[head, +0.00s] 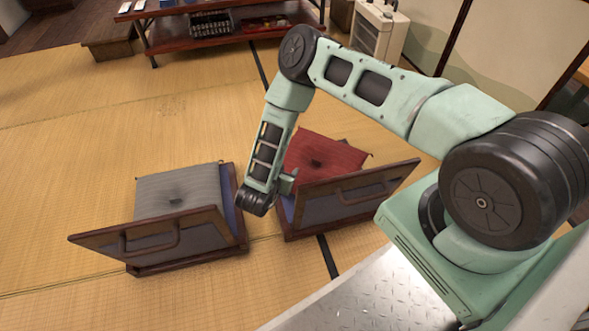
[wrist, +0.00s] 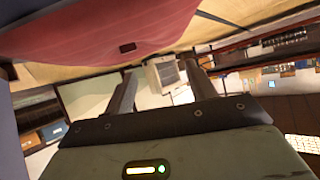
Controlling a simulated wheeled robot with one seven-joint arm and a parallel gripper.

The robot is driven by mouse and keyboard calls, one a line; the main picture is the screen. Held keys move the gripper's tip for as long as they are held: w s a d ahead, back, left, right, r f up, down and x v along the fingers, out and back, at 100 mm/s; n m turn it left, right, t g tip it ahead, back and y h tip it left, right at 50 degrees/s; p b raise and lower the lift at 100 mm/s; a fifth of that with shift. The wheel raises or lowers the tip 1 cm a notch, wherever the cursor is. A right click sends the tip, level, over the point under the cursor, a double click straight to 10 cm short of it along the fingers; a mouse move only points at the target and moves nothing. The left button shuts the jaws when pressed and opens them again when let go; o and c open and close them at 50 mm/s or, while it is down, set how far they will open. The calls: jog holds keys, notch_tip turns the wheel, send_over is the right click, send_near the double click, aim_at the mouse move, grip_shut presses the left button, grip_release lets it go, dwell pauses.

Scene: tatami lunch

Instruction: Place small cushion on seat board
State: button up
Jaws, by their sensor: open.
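Two low wooden floor seats stand on the tatami, each with a tilted, handled back panel. A grey cushion (head: 176,192) with a dark centre tuft lies on the left seat board (head: 241,220). A red cushion (head: 325,152) lies at the right seat (head: 284,214), partly hidden by its back panel and my arm. The red cushion fills the top of the wrist view (wrist: 120,30). My gripper (wrist: 162,82) is open and empty, its two fingers apart beside the red cushion.
A low dark table with shelves (head: 225,25) stands at the back. A small wooden bench (head: 110,40) is to its left, and a cream heater-like box (head: 378,32) is to its right. The tatami (head: 90,130) left of and behind the seats is clear.

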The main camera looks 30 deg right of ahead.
jog(key=w+a+r+n+t+y, duration=0.1)
jog(key=w+a+r+n+y, duration=0.2)
jog(key=a+r+y, duration=0.35)
jog(key=w+a+r+n+t+y, duration=0.1)
jog(key=w+a+r+n+y, duration=0.2)
jog(key=a+r, duration=0.5)
jog(key=s+a+r+n+g+y, duration=0.35)
jog(key=s+a+r, duration=0.25)
jog(key=a+r, duration=0.3)
jog(key=s+r+n+g+y, duration=0.1)
jog(key=s+r+n+g, duration=0.2)
jog(key=s+r+n, duration=0.55)
jog(key=s+d+r+g+h, duration=0.1)
jog(key=s+d, duration=0.2)
jog(key=s, duration=0.3)
jog(key=s+d+r+g+h, duration=0.1)
jog(key=s+d+r, duration=0.1)
jog(key=s, duration=0.4)
jog(key=s+d+r+n+g+h, duration=0.1)
jog(key=s+d+r, duration=0.1)
jog(key=s+d, duration=0.2)
jog(key=s, duration=0.3)
jog(key=shift+d+h, duration=0.35)
jog(key=shift+h, duration=0.05)
notch_tip(320, 180, up, 49)
jog(key=p, duration=4.8)
jog(key=shift+p, duration=0.3)
